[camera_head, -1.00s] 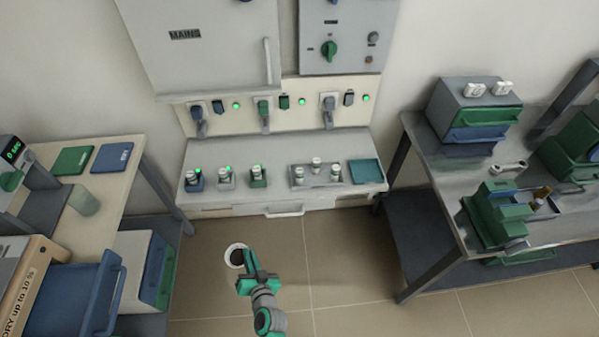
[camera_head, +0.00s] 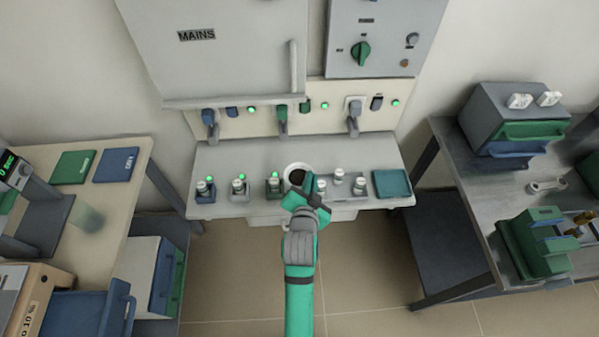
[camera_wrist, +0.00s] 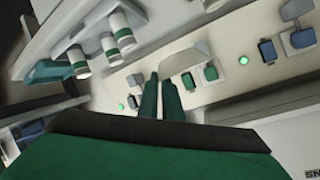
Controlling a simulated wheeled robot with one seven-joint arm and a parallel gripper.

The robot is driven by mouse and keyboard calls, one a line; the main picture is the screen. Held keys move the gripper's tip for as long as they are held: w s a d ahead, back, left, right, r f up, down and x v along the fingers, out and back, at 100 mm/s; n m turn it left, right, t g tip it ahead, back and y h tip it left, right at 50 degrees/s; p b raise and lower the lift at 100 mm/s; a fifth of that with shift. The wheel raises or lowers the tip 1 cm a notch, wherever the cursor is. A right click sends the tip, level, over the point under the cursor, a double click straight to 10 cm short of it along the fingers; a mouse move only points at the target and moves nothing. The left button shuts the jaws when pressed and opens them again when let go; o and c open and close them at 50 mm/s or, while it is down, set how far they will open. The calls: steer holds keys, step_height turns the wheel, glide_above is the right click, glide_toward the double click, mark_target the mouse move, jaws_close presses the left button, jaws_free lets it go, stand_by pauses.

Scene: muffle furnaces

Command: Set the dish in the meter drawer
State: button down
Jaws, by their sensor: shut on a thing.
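The dish (camera_head: 293,168), a small white round bowl with a dark inside, is at the tips of my gripper (camera_head: 309,184) in the head view. My gripper is shut on its rim and holds it over the pale bench, behind the row of small pots. In the wrist view the green fingers (camera_wrist: 160,96) are close together; a pale shape lies by their tips, and I cannot tell if it is the dish. A pale drawer front (camera_head: 342,215) is under the bench edge, partly hidden by my arm. I cannot tell if it is the meter drawer.
Several small pots, some on holders (camera_head: 239,190), stand along the bench (camera_head: 225,160). A teal tray (camera_head: 392,183) lies at its right end. Plugs and switches line the panel (camera_head: 255,124) behind. Side tables stand left (camera_head: 123,187) and right (camera_head: 470,220).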

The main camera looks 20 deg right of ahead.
mark_target(303, 171)
steer(key=w+f, duration=0.1)
steer(key=w, duration=0.1)
steer(key=w+f, duration=0.1)
steer(key=w, duration=0.1)
steer(key=w+f, duration=0.1)
steer(key=w, duration=0.2)
steer(key=shift+d+f, duration=0.1)
steer(key=shift+d, duration=0.1)
steer(key=w+f, duration=0.4)
steer(key=f, duration=0.1)
steer(key=shift+w+d+f, duration=0.2)
steer(key=shift+d, duration=0.2)
steer(key=shift+w+f, duration=0.3)
step_height(303, 171, down, 3)
steer(key=shift+f, duration=0.15)
steer(key=c, duration=2.2)
jaws_free()
steer(key=shift+w, duration=0.1)
